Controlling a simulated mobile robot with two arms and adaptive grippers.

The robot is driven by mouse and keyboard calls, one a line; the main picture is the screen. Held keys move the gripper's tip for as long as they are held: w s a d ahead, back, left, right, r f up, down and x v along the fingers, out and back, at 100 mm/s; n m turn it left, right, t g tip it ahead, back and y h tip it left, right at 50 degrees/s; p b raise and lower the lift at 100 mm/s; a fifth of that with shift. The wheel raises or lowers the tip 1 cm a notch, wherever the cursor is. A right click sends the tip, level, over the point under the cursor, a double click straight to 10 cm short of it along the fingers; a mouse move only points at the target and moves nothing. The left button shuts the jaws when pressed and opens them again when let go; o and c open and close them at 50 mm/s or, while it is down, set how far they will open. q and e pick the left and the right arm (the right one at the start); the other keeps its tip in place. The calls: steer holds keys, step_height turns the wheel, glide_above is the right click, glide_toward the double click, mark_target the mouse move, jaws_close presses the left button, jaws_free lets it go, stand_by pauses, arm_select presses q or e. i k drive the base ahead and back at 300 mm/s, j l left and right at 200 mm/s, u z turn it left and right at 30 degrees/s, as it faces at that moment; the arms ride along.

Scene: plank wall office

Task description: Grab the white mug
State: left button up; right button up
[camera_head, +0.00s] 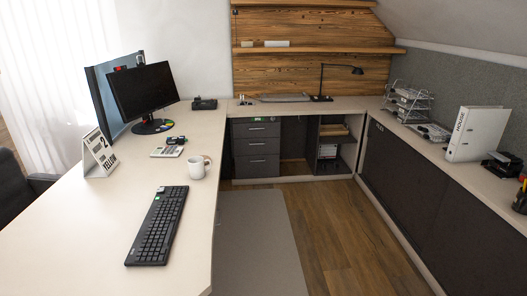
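The white mug (197,168) stands upright on the pale desk (95,225), close to the desk's right edge. Its handle points to the right. It sits just behind the black keyboard (158,226) and in front of a calculator. Nothing covers it. Neither of my grippers shows in the head view.
A calculator (167,151), a desk calendar (99,153) and a monitor (143,92) stand on the desk beyond the mug. A drawer unit (256,148) is at the back. A low cabinet (430,190) runs along the right. The floor (340,230) between is clear.

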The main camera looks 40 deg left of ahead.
mark_target(200, 167)
steer(key=i+u, duration=0.5)
steer(key=i+l+u, duration=0.1)
steer(key=i+u, duration=0.35)
steer(key=i+l+u, duration=0.35)
steer(key=u, duration=0.15)
steer(key=i, duration=0.1)
